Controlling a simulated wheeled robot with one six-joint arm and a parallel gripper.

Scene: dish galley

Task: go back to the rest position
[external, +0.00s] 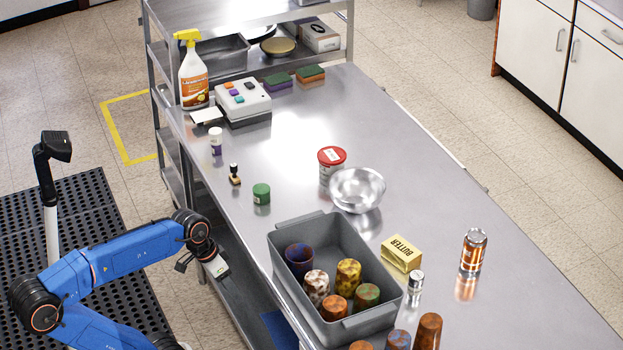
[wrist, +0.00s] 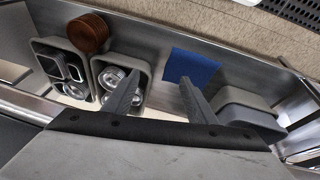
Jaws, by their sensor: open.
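My gripper (external: 205,267) is at the end of the blue arm in the external view, beside the left edge of the steel table (external: 330,110) and apart from the things on its top. In the wrist view my gripper (wrist: 161,86) shows two dark fingers spread apart with nothing between them. They point toward the lower shelf (wrist: 155,68) of the table. A blue cloth (wrist: 193,66) lies on that shelf, seen near the right finger.
A grey bin (external: 282,225) of patterned cups stands near the table's left edge, close to my arm.

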